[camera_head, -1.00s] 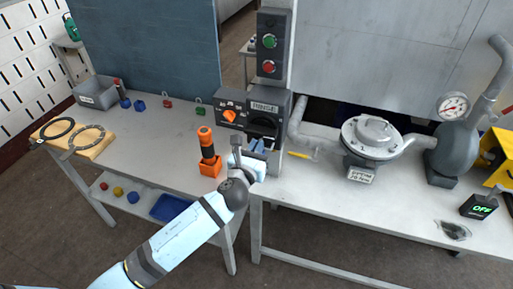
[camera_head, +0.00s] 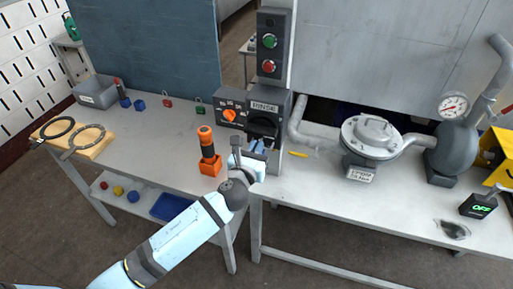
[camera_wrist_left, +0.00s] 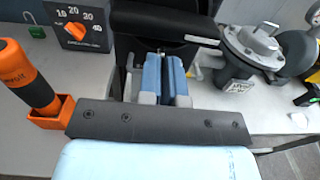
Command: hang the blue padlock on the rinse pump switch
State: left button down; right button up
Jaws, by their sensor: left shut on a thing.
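The rinse pump switch (camera_head: 264,125) is a dark box with a RINSE label, on the post at the table's back edge. Its black upper part (camera_wrist_left: 165,22) also shows in the left wrist view. My left gripper (camera_head: 257,146) is right in front of it. In the left wrist view my left gripper (camera_wrist_left: 165,80) points at the switch, its fingers close together just below the black part. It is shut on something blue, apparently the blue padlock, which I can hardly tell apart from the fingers. The shackle and any contact with the switch are hidden. My right gripper is not in view.
An orange-handled tool in an orange holder (camera_head: 210,168) stands close left of my gripper. A dial box (camera_head: 231,114) is left of the switch. A red padlock (camera_head: 168,103) and green padlock (camera_head: 200,108) are behind. A pump (camera_head: 371,138) and pipes stand right.

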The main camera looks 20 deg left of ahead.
pick_arm(q)
jog(key=shift+f+b, duration=0.9)
jog(key=shift+f, duration=0.4)
jog(key=c, duration=1.2)
grip_release()
jog(key=s+b, duration=0.2)
jog(key=s, duration=1.2)
jog(key=s+a+f+n+g+p, duration=0.1)
jog(key=s+f+n, duration=0.4)
jog(key=n, duration=0.6)
jog(key=s+a+f+n+g+h+p, duration=0.1)
jog(key=s+f+n, duration=0.4)
jog(key=n, duration=0.6)
jog(key=s+a+f+n+g+h+p, duration=0.1)
jog(key=s+f+n+g+p, duration=0.2)
jog(key=n, duration=0.8)
jog(key=shift+s+a+f+n+g, duration=0.1)
jog(key=shift+s+f+g, duration=0.25)
jog(key=shift+f, duration=0.15)
jog(key=shift+s+f+n+g, duration=0.1)
jog(key=shift+s+f+g, duration=0.2)
jog(key=shift+f, duration=0.2)
jog(key=shift+s+a+f+n+g, duration=0.1)
jog(key=shift+s+f+g, duration=0.2)
jog(key=shift+f, duration=0.2)
